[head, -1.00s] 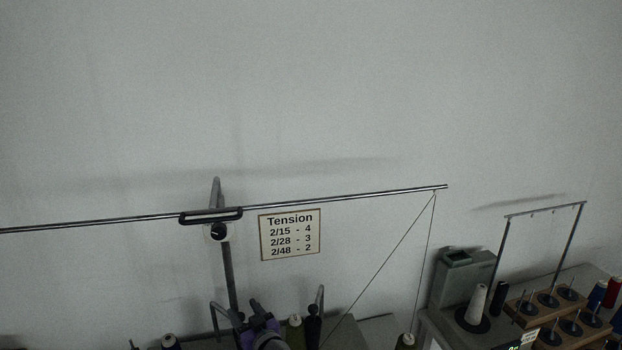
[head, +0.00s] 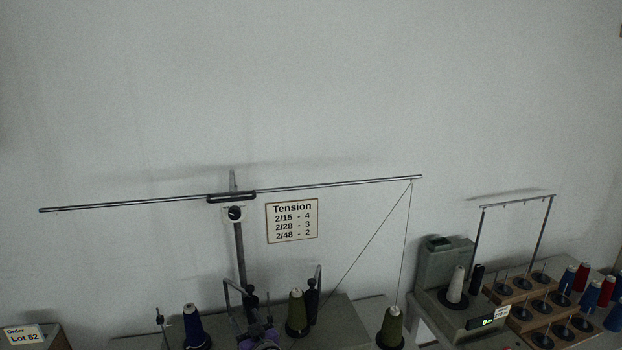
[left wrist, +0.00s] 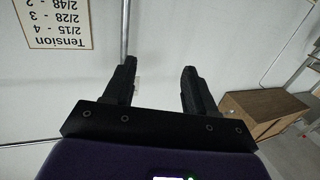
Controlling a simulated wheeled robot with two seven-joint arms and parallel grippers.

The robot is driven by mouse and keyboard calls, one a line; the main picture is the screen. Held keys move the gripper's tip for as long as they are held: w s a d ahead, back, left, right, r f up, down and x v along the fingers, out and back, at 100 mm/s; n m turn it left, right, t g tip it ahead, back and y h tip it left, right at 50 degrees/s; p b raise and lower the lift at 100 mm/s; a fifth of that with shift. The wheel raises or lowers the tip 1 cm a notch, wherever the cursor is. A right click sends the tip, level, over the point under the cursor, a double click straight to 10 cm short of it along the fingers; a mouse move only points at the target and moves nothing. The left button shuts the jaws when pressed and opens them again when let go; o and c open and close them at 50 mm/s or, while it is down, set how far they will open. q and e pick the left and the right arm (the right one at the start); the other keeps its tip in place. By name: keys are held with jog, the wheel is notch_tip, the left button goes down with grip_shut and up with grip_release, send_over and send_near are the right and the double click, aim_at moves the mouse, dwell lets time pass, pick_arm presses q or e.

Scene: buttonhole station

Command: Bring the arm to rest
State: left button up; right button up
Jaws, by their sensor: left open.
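My left gripper (head: 259,309) shows at the bottom of the head view, a dark gripper on a purple wrist, in front of the grey post (head: 240,255). In the left wrist view its two black fingers (left wrist: 158,72) stand apart with nothing between them, so it is open and empty. Most of my left arm is below the edge of the head view. My right gripper is in neither view.
A long metal bar (head: 330,185) crosses above the gripper. Cones of blue (head: 195,328) and olive yarn (head: 297,312) stand on either side. A Tension sign (head: 292,221) hangs behind. A grey winder (head: 444,262) and spool racks (head: 545,305) stand right.

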pick_arm(q)
notch_tip(320, 180, down, 10)
jog(key=w+d+f+m+g+h, duration=0.1)
jog(key=m+h, duration=0.1)
jog(key=h, duration=0.2)
jog(key=s+d+f+m+g+h, duration=0.25)
jog(key=s+f+g+h, duration=0.3)
jog(key=s+f, duration=0.8)
jog(key=s+d+f+g+h, duration=0.2)
jog(key=s+f+g, duration=0.2)
jog(key=s, duration=0.7)
jog(key=s+d+f+g+h, duration=0.2)
jog(key=s+f+g, duration=0.2)
jog(key=s, duration=0.8)
notch_tip(320, 180, down, 11)
jog(key=b, duration=1.1)
jog(key=shift+s+n, duration=0.35)
jog(key=shift+s, duration=0.05)
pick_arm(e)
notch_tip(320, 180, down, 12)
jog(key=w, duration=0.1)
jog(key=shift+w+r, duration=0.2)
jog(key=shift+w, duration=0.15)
